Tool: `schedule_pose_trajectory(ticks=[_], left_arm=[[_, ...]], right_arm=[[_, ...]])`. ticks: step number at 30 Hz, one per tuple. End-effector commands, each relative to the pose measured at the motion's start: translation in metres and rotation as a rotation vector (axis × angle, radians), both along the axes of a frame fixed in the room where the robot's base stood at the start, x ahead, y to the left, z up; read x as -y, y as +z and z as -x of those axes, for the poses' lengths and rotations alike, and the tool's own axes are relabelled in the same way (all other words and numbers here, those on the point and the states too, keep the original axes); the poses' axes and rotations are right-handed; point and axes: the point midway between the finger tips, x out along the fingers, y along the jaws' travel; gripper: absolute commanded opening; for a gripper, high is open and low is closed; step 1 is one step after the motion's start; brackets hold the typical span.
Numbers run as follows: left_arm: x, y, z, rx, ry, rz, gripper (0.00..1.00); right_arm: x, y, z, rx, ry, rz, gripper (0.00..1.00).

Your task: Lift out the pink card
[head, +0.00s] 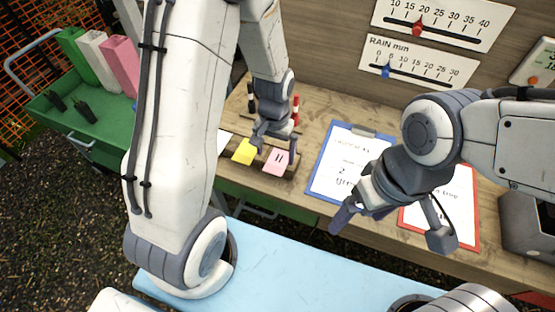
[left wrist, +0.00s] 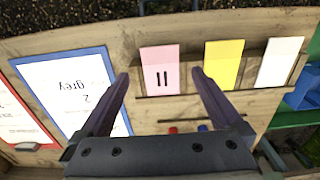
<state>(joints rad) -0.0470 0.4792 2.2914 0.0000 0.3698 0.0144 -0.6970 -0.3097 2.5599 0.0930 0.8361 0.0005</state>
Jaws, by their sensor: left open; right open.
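The pink card (head: 277,162) stands in a wooden rack on the bench, with two dark strokes on it. It also shows in the left wrist view (left wrist: 159,68), between the fingertips as seen there. My left gripper (head: 273,144) is open and empty, just above and behind the pink card in the head view; I cannot tell whether it touches it. Its fingers also show in the left wrist view (left wrist: 160,76), spread to either side of the card. My right gripper (head: 393,230) is open and empty over the bench's front, by the clipboards.
A yellow card (head: 244,152) and a white card (head: 224,143) stand beside the pink one. A blue clipboard (head: 314,188) and a red clipboard (head: 474,215) lie to the right. A green cart (head: 85,138) holds several coloured boxes at the left.

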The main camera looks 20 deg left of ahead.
Motion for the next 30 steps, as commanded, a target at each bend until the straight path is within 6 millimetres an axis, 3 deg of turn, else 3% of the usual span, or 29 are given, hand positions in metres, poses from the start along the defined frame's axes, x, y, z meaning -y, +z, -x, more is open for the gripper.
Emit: schedule_pose_trajectory(ticks=[9,26,27,30], left_arm=[[-0.001,-0.040,0.003,-0.004,0.000,0.000,1.00],[0.000,-0.045,0.003,-0.001,-0.001,0.000,1.00],[0.000,-0.045,0.002,-0.001,-0.001,0.000,0.92],[0.000,-0.045,0.003,-0.001,-0.002,0.000,0.54]], right_arm=[[0.000,0.011,0.000,0.000,-0.001,0.000,0.92],[0.000,0.009,0.000,0.000,-0.001,0.000,0.92],[0.000,0.009,0.000,0.000,-0.001,0.000,0.92],[0.000,0.010,0.000,0.000,-0.001,0.000,0.92]])
